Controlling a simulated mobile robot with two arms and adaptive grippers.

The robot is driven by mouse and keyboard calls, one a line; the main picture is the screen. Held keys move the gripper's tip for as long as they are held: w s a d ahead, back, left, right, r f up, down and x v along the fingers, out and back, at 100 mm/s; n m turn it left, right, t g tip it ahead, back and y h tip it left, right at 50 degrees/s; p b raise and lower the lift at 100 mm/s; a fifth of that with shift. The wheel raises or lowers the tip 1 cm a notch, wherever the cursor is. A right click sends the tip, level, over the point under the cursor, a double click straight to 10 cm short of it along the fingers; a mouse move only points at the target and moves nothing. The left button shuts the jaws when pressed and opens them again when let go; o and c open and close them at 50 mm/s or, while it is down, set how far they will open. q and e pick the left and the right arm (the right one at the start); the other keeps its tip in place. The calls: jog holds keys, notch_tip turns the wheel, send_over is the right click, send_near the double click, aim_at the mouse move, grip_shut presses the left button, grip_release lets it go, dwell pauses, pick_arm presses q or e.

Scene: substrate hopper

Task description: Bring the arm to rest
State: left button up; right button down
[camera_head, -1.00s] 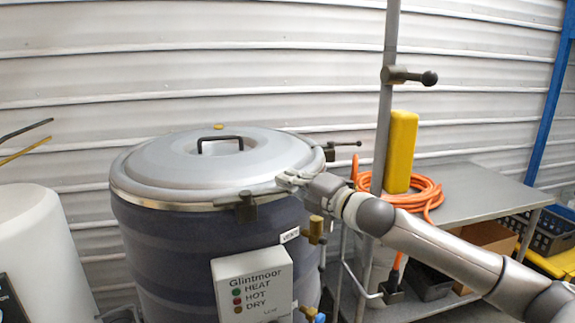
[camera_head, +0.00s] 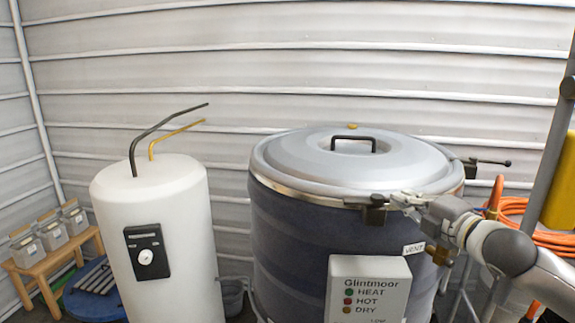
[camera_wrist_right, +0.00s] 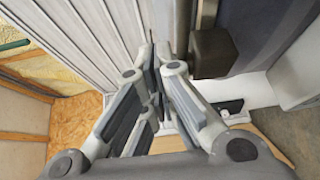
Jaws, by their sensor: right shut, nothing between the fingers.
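My right arm (camera_head: 530,265) comes in from the right in the head view. Its gripper (camera_head: 402,199) is at the rim of the large dark drum, near a dark clamp block (camera_head: 375,208) on the lid edge; I cannot tell whether it touches. In the right wrist view the gripper (camera_wrist_right: 153,95) has its fingers together with nothing between them. The drum (camera_head: 300,230) has a grey domed lid (camera_head: 300,160) that is closed, with a black handle (camera_head: 352,142). My left gripper is not in view.
A white tank (camera_head: 155,215) with two bent pipes stands left of the drum. A wooden stool (camera_head: 35,263) holds several grey boxes at the far left. A grey post (camera_head: 557,140), an orange hose (camera_head: 515,206) and a yellow block (camera_head: 562,190) are at the right, close to my arm.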

jog(key=s+a+f+m+g+h, duration=0.1)
jog(key=s+a+f+m+g, duration=0.4)
jog(key=f, duration=0.7)
jog(key=s+a+f+m+h, duration=0.1)
jog(key=s+a+f+m, duration=0.2)
jog(key=s+a+f, duration=0.7)
jog(key=s+d+f+m+g+h, duration=0.2)
jog(key=s+d+f+m+g, duration=0.3)
jog(key=s+f, duration=0.55)
jog(key=s+d+f+m+g+h, duration=0.1)
jog(key=s+d+f+m+g, duration=0.15)
jog(key=s+f+m, duration=0.8)
jog(key=s+f+n+g+b, duration=0.1)
jog(key=s+f+n, duration=0.1)
jog(key=f, duration=1.1)
jog(key=s+f+n+g+b, duration=0.1)
jog(key=s+f, duration=0.2)
jog(key=f, duration=1)
jog(key=s+d+f+b, duration=0.2)
jog(key=s+f, duration=1.4)
jog(key=shift+d+f+g+h, duration=0.25)
jog(key=shift+d+g+h, duration=0.05)
jog(key=shift+g, duration=0.15)
